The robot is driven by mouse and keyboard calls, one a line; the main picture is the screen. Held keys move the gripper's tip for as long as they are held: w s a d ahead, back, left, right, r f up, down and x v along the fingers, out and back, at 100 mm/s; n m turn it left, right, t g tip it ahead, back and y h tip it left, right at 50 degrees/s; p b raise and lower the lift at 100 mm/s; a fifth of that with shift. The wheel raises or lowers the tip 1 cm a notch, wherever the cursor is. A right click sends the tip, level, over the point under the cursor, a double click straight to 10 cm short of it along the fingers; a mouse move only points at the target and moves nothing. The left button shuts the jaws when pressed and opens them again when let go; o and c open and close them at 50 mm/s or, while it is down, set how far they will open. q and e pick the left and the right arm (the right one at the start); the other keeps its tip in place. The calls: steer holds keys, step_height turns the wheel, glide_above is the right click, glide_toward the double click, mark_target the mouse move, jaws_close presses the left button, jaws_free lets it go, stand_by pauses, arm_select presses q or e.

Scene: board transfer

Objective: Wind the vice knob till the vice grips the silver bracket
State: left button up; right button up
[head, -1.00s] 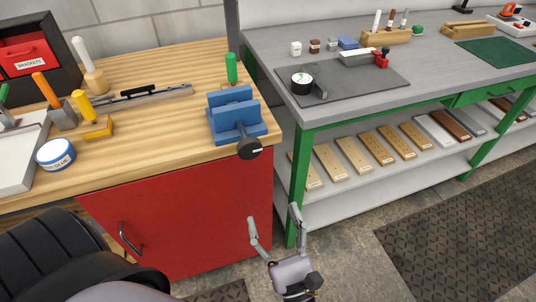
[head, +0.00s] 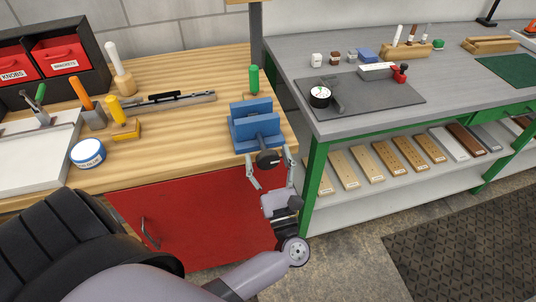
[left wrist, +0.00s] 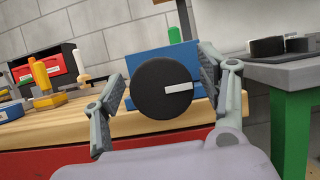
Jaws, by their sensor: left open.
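The blue vice (head: 253,122) stands at the right front corner of the wooden bench. Its black knob (head: 268,159) faces out over the bench's front edge. In the left wrist view the knob (left wrist: 163,88) is a black disc with a white mark pointing right. My left gripper (head: 270,168) is open, its fingers on either side of the knob; the left wrist view shows gaps between fingers and knob. I cannot make out a silver bracket in the vice jaws. My right gripper is not in view.
A green-handled tool (head: 254,79) stands behind the vice. A blue-and-white glue tin (head: 88,154) and a yellow-handled tool (head: 117,110) are on the bench at left. A grey table (head: 300,75) with green legs stands close on the right.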

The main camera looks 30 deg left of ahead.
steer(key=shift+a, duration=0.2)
arm_select(q)
steer(key=shift+c, duration=1.6)
steer(key=c, duration=0.8)
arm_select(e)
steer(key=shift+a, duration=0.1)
arm_select(q)
steer(key=shift+m+h, duration=0.4)
steer(key=shift+m, duration=0.3)
